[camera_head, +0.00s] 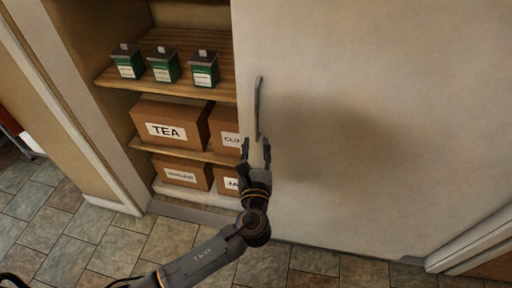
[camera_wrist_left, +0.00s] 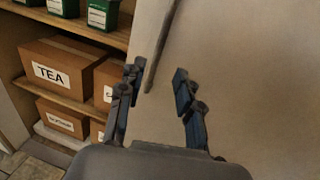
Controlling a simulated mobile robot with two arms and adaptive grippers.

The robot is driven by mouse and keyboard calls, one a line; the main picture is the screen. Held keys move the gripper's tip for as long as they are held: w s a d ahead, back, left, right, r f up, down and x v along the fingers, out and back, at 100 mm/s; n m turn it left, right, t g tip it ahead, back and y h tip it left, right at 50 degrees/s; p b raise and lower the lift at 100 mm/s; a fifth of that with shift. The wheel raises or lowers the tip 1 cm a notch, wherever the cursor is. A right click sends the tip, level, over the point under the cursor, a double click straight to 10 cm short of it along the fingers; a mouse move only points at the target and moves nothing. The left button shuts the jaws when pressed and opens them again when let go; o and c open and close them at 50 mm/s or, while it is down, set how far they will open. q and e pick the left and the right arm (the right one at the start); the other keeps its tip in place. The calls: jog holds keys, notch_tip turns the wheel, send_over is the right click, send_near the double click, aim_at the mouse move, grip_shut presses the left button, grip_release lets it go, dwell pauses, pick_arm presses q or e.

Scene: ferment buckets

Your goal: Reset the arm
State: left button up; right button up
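My left gripper (camera_head: 256,150) is in front of the edge of a large pale sliding door, just below its vertical metal handle (camera_head: 257,108). In the left wrist view the left gripper (camera_wrist_left: 157,88) has its two fingers spread apart with nothing between them. The handle (camera_wrist_left: 162,45) rises beyond the fingertips there; I cannot tell whether a finger touches it. My left arm (camera_head: 205,258) reaches up from the bottom of the head view. My right gripper is in neither view.
The pale door (camera_head: 380,140) covers the right side of a cupboard. The open left side shows wooden shelves (camera_head: 190,90) with green tins (camera_head: 165,68) above and cardboard boxes, one labelled TEA (camera_head: 168,127), below. The tiled floor (camera_head: 75,240) is clear at left.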

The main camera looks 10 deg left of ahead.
pick_arm(q)
jog(key=shift+s, duration=0.1)
dwell(0.4)
jog(key=s+a+f+n+g+b, duration=0.1)
jog(key=s+a+f+n+g, duration=0.25)
jog(key=f, duration=0.85)
jog(key=s+a+f+n+g, duration=0.25)
jog(key=s+f+n, duration=0.2)
jog(key=f, duration=0.75)
jog(key=s+a+f+n+g+b, duration=0.1)
jog(key=s+a+f+n+g, duration=0.25)
jog(key=f, duration=0.95)
jog(key=s+a+f+n+g, duration=0.2)
jog(key=s+f+n, duration=0.4)
jog(key=s, duration=0.5)
jog(key=s+a+f+n+g+h, duration=0.1)
jog(key=s+a+f+n+g, duration=0.1)
jog(key=s+f+n, duration=0.5)
jog(key=s+a+f+n+g+h+b, duration=0.1)
jog(key=s+a+f+n+g, duration=0.2)
jog(key=s, duration=1.4)
notch_tip(320, 180, down, 4)
jog(key=n, duration=0.4)
jog(key=shift+n, duration=0.35)
jog(key=shift+w+a, duration=0.15)
jog(key=shift+a, duration=0.05)
